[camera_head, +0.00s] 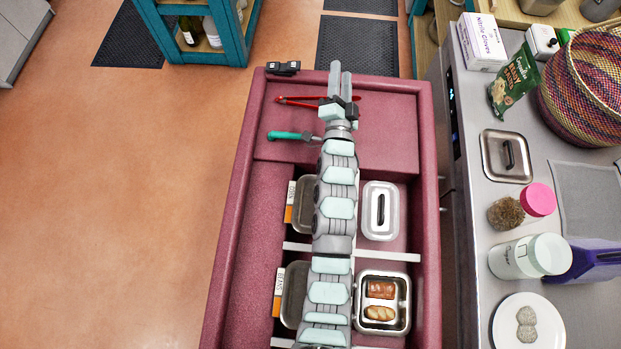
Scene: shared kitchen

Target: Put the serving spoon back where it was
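A utensil with a teal handle (284,135) lies on the pink-red counter top (385,150), left of my arm. It may be the serving spoon, but its right end runs in beside my wrist and its head is hidden. My gripper (340,78) is at the far end of the counter, beyond the utensil and apart from its handle. Its pale fingers look close together, and I cannot tell whether there is a gap or anything between them. Red tongs (300,101) lie beside my gripper, partly covered by it.
Lidded steel pans (381,211) and an open pan with bread or meat (383,302) sit in the counter's wells. My arm covers the middle. A small black object (283,68) is at the far left corner. The steel counter (475,215) at right is crowded with jars, a basket and boxes.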

